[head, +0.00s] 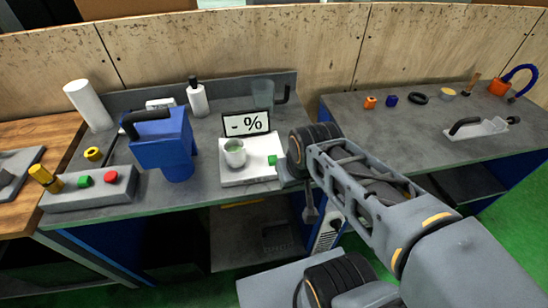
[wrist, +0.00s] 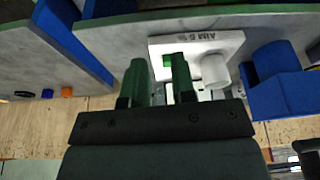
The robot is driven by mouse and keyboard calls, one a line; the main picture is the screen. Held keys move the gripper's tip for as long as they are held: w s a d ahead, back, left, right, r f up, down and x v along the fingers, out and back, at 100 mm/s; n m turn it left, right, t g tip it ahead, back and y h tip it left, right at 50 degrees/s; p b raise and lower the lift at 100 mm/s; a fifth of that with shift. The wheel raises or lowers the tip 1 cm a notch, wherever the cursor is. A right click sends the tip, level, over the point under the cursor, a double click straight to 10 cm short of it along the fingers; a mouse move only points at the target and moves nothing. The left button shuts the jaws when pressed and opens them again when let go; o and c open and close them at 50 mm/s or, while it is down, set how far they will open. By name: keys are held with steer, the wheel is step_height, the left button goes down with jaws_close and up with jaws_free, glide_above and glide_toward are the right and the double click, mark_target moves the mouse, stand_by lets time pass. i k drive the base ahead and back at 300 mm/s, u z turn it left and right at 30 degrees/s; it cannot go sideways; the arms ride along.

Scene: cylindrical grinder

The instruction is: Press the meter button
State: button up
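The meter is a white box (head: 238,176) on the grey bench, with a display (head: 246,123) reading "- %" behind it. The green meter button (head: 272,160) is at the box's right side; in the wrist view the button (wrist: 168,60) shows between my fingertips. My gripper (wrist: 159,60) is open, with two dark green fingers apart and nothing held. In the head view my arm comes from the right and its end is beside the meter's right edge. Whether a finger touches the button, I cannot tell.
A blue machine (head: 165,142) with a black handle stands left of the meter. A control box (head: 90,188) with green and red buttons is at the front left. Another bench (head: 400,125) is at right.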

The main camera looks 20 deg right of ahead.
mark_target(272, 159)
steer(key=z, duration=1.95)
steer(key=k, duration=1)
steer(key=u, duration=1.5)
steer(key=i, duration=0.5)
steer(key=u, duration=0.05)
